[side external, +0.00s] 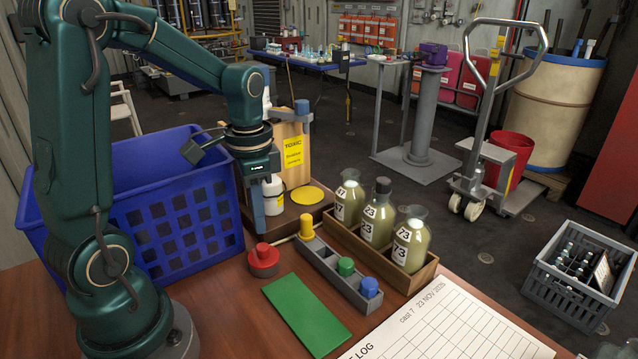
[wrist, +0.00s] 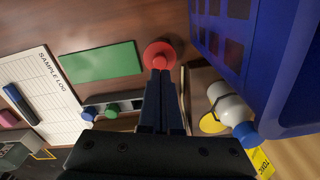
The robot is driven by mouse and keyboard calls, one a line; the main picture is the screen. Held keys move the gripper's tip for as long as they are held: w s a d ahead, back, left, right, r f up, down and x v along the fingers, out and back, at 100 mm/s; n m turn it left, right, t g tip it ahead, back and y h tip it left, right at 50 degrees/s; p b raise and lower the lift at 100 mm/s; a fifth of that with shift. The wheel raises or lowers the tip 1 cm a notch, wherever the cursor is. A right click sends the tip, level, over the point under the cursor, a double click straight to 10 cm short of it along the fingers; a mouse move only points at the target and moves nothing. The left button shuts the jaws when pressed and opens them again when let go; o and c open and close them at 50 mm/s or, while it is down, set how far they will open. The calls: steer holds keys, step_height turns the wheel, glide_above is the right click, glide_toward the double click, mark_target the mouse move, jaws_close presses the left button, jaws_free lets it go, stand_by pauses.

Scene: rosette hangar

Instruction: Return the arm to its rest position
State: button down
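My gripper (side external: 259,232) hangs pointing down over the wooden table, on the near side of the wooden stand. Its two dark fingers lie side by side with no object visible between them; they look shut and empty. They also show in the wrist view (wrist: 161,72). A red round piece with a knob (side external: 264,262) sits on the table just below the fingertips, apparently with a small gap. In the wrist view the fingertips overlap the red piece (wrist: 159,50). My arm reaches out from the left with its elbow raised.
A blue crate (side external: 180,225) stands close left of my gripper. A white bottle (side external: 272,195) stands by the wooden stand (side external: 296,150) behind. A grey rack (side external: 325,262) with coloured pieces and a wooden box (side external: 420,278) of bottles lie right. A green mat (side external: 306,315) lies in front.

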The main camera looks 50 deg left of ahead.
steer(key=shift+r, duration=1.7)
steer(key=s+d+r+n+t, duration=0.3)
steer(key=s+d+t, duration=0.2)
steer(key=d, duration=0.4)
steer(key=shift+s+d+r+t, duration=0.15)
steer(key=shift+s+d+t, duration=0.2)
steer(key=shift+s, duration=0.55)
